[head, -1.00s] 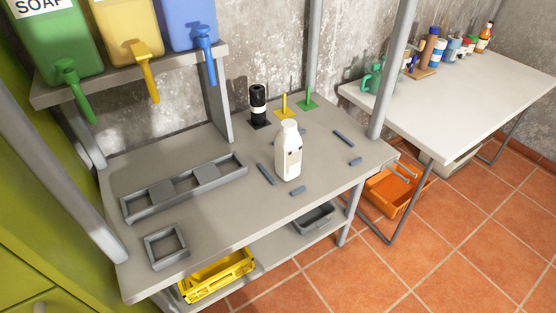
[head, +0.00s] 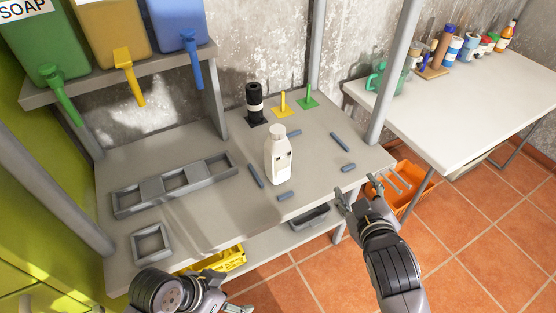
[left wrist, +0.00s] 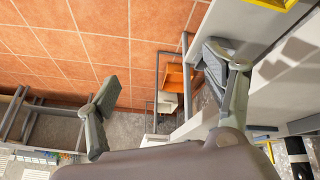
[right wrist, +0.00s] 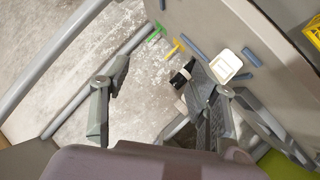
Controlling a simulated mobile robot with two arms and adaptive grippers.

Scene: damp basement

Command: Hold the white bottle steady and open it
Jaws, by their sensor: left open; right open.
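The white bottle (head: 278,160) stands upright on the grey workbench (head: 215,214), with a whitish cap (head: 278,131) on top. In the right wrist view, a white shape that seems to be the bottle (right wrist: 228,66) shows beside the right-hand finger. My right gripper (head: 362,190) is open and empty, in front of the bench's right front edge, to the right of the bottle. My left gripper (head: 231,296) is low at the bottom of the head view, in front of the bench and apart from the bottle. The left wrist view shows its fingers (left wrist: 161,78) open and empty.
Several grey-blue strips, such as one strip (head: 256,176), lie around the bottle. A black bottle (head: 254,103) stands behind it, near yellow (head: 283,104) and green (head: 308,98) pegs. A grey compartment frame (head: 127,203) lies left. A post (head: 392,85) rises at the bench's right.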

